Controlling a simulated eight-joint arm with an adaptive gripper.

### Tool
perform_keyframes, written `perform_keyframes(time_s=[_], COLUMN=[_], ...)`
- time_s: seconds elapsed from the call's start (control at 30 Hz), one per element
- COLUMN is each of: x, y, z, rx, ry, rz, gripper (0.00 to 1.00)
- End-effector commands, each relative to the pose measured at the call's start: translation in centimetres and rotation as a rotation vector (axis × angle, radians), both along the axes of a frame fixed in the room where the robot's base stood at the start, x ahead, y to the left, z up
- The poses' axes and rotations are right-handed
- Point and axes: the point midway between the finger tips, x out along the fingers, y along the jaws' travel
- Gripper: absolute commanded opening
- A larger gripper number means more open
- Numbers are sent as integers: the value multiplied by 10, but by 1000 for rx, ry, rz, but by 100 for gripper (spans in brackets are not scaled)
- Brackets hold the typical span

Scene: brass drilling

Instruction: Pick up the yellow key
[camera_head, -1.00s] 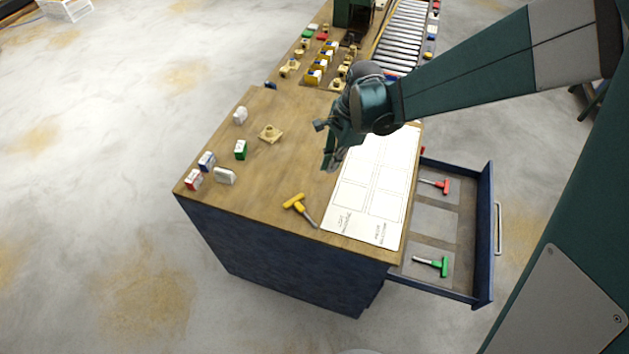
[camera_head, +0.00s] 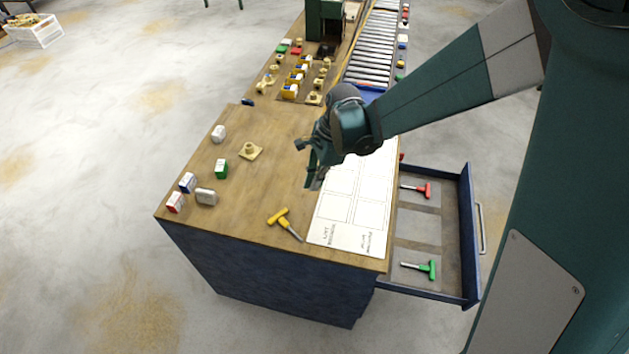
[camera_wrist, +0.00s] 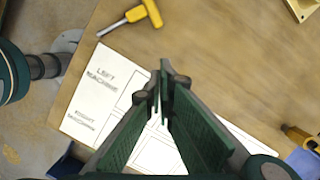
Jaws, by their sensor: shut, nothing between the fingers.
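The yellow key (camera_head: 279,217) is a T-handled tool with a grey shaft. It lies on the wooden worktop (camera_head: 240,200) near the front edge, just left of the white printed sheet (camera_head: 345,215). In the wrist view the yellow key (camera_wrist: 136,14) is at the top, its shaft pointing down and left. My gripper (camera_head: 314,184) is above the worktop by the sheet's left edge, behind the key and to its right. My gripper (camera_wrist: 160,84) is shut and empty in the wrist view, apart from the key.
An open drawer (camera_head: 418,228) at the right holds a red key (camera_head: 424,190) and a green key (camera_head: 427,268). Several small boxes and a brass part (camera_head: 250,151) stand on the left of the worktop. A roller conveyor (camera_head: 372,45) is at the back. The worktop around the key is clear.

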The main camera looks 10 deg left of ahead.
Motion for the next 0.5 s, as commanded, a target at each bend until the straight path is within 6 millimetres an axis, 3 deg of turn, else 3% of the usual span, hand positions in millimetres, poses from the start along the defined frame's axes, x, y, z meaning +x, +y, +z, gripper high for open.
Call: perform_keyframes(time_s=[0.5], x=[-7], y=[13], z=[-59], rx=[0], ry=[0], rz=[0], gripper=[0])
